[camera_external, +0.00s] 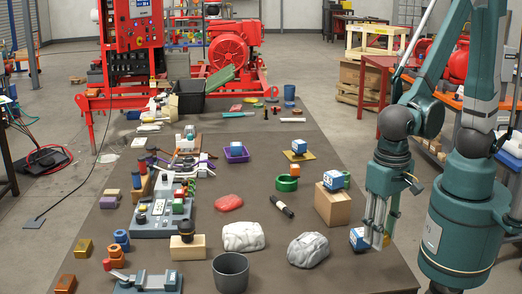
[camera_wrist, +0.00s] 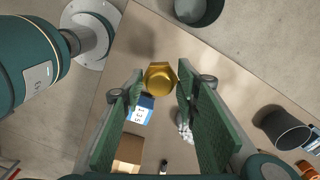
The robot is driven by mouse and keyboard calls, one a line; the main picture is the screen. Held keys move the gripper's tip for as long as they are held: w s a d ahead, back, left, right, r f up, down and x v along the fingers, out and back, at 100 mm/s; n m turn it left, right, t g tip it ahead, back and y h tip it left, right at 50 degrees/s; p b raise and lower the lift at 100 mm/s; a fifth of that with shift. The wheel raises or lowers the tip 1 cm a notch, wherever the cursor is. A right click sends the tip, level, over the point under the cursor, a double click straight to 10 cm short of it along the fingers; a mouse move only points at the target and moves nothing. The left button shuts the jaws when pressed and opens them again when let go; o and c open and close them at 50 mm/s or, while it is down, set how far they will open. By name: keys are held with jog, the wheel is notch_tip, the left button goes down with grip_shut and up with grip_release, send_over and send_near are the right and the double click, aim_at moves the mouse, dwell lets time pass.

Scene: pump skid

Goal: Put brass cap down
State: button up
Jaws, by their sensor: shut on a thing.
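The brass cap (camera_wrist: 160,78) is a gold-coloured hexagonal piece with a round face, seen in the wrist view between the tips of my gripper's green fingers (camera_wrist: 160,74). My gripper is shut on it. In the external view my gripper (camera_external: 376,240) points down over the right side of the dark table (camera_external: 280,250). I cannot make out the cap clearly there.
A cardboard box (camera_external: 333,208) with a blue-and-white box on top stands left of my gripper. Two crumpled pale bundles (camera_external: 308,250) (camera_external: 243,236) and a dark grey bin (camera_external: 230,272) are nearer the front. Bare table lies in front of my gripper.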

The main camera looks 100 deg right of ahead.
jog(key=shift+s+f, duration=0.1)
jog(key=shift+s, duration=0.4)
jog(key=shift+f, duration=0.1)
jog(key=b, duration=0.1)
send_over(378, 273)
jog(key=shift+f, duration=2.8)
jog(key=shift+f, duration=0.15)
jog(key=shift+f+b, duration=0.65)
jog(key=shift+f, duration=1.3)
jog(key=shift+f, duration=0.2)
jog(key=o, duration=0.9)
jog(key=shift+r, duration=0.3)
